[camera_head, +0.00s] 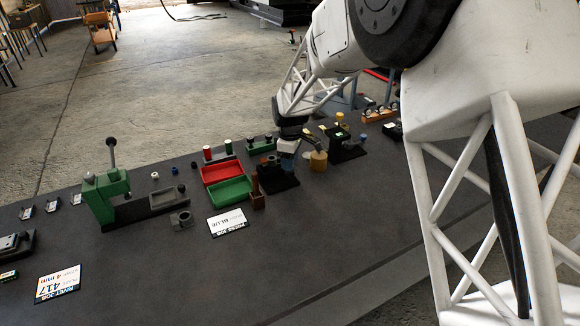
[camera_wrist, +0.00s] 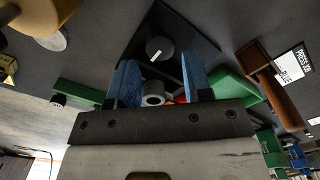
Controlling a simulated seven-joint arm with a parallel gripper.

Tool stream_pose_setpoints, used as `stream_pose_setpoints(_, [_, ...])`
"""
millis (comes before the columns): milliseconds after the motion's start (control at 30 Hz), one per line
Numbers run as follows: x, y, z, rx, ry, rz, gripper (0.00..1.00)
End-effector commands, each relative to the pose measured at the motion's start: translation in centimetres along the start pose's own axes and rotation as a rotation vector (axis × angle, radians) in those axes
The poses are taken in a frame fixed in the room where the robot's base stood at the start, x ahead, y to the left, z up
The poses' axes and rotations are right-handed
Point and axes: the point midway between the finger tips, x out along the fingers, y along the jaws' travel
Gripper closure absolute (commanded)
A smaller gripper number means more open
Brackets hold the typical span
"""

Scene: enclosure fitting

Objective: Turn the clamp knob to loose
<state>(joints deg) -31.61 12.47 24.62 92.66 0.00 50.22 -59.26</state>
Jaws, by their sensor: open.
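A dark round knob (camera_wrist: 160,48) with a short white mark sits on a black base plate (camera_wrist: 180,22) in the wrist view. I take it to be the clamp knob. My gripper (camera_wrist: 160,68) has two blue fingers, spread apart, with the knob just beyond the gap between their tips. I see no contact with the knob. A grey ring-shaped part (camera_wrist: 153,93) shows between the fingers, nearer the palm. In the head view my gripper (camera_head: 288,163) is over the black fixture (camera_head: 281,185), and the knob cannot be made out there.
A green press (camera_head: 105,195) stands further left.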

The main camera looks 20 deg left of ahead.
Motion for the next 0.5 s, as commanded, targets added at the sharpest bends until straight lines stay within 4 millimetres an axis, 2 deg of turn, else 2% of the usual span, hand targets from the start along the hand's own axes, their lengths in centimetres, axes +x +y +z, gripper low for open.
stream_pose_setpoints(200, [-2.9,0.0,0.0,0.0,0.002,0.003,0.54])
stream_pose_setpoints(500, [-4.3,0.0,0.0,0.0,0.0,0.0,0.54])
